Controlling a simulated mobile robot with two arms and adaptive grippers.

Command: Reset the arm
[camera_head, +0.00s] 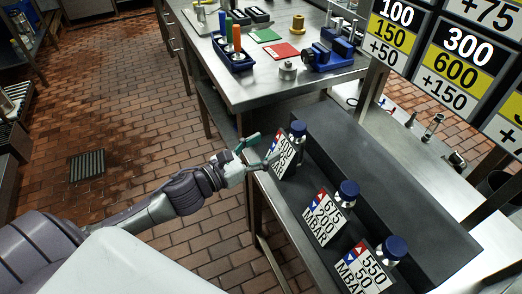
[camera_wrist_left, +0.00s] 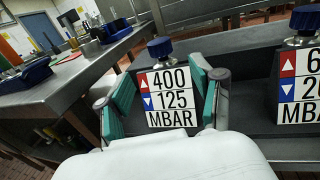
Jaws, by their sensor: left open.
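My left gripper (camera_head: 259,153) is open, with its teal fingers spread in front of the farthest valve's sign (camera_head: 285,156). In the left wrist view the left gripper (camera_wrist_left: 160,108) frames that sign (camera_wrist_left: 171,98), which reads 400, 125 MBAR, with a blue valve knob (camera_wrist_left: 160,47) above it. I cannot tell whether the fingers touch the sign. In the head view the blue knob (camera_head: 298,127) stands behind the sign. Nothing shows between the fingers except the sign beyond them. My right gripper is not in view.
Two more blue knobs (camera_head: 348,189) (camera_head: 396,246) stand on the dark bench, with signs 675/200 (camera_head: 325,217) and 550/50 (camera_head: 362,270). A steel table (camera_head: 262,92) behind holds a blue tool holder (camera_head: 235,62) and a blue vise (camera_head: 331,57). Brick floor at left is mostly free.

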